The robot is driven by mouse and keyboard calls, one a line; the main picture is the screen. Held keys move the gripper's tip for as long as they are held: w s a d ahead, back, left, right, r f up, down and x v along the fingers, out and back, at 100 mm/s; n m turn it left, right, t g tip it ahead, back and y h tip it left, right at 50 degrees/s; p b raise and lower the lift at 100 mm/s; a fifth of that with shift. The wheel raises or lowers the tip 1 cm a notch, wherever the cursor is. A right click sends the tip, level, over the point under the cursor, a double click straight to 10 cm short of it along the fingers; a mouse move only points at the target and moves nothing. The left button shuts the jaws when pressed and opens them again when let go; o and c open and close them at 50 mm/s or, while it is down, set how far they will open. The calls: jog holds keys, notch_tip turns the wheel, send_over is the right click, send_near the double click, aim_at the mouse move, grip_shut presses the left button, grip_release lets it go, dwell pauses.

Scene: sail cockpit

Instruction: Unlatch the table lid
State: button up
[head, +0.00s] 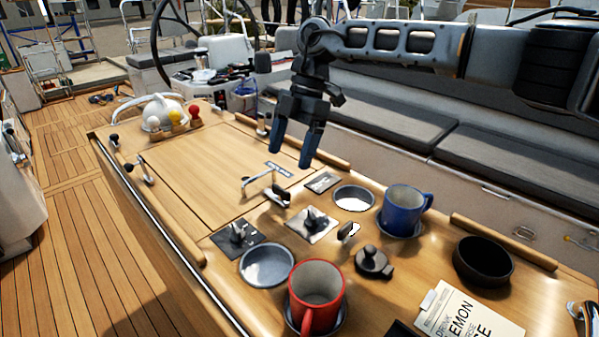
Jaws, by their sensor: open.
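The table lid (195,170) is a flat wooden panel, lying closed in the cockpit table (205,247). A metal bar handle (258,179) stands near its right front edge, with a small dark-and-silver fitting (278,195) beside it. Two knobbed turn fittings sit in front of the lid, one on a black plate (238,235) and one on a silver plate (313,224). I cannot tell which of these is the latch. My gripper (294,148) is open and empty, pointing down above the lid's right side, apart from the handle and fittings.
A red mug (317,291), a blue mug (404,210), a black bowl (483,260) and a paper card (465,318) stand on the near table. Colored balls in a rack (174,117) are at the far end.

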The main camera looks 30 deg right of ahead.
aim_at(281, 188)
jog(key=p+x, duration=0.1)
jog(key=x, duration=0.6)
jog(key=shift+f, duration=0.35)
jog(key=shift+c, duration=0.3)
jog(key=c, duration=1)
